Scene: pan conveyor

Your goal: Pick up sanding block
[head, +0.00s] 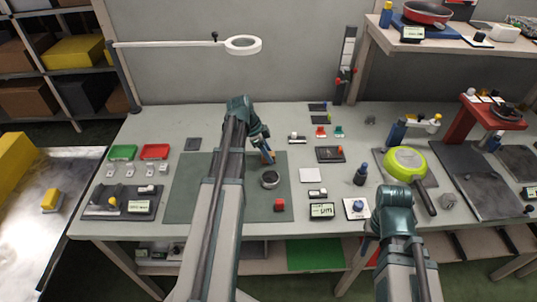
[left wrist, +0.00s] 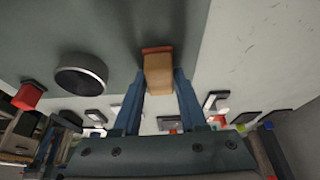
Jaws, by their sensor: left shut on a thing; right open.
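The sanding block (left wrist: 158,74) is a small tan-orange block with a reddish-brown layer at one end. In the left wrist view it sits between the two blue fingers of my left gripper (left wrist: 159,88), which is shut on it. In the head view the block (head: 268,157) shows as a small orange patch at my left gripper (head: 264,150), over the right part of the dark green mat (head: 200,205). I cannot tell whether it touches the mat. My right gripper (head: 371,240) is open, low at the front right of the table, partly hidden by its own arm.
A green pan (head: 406,163) lies to the right. Green (head: 122,152) and red (head: 155,151) trays stand at left. A white ring lamp (head: 243,45) overhangs the back.

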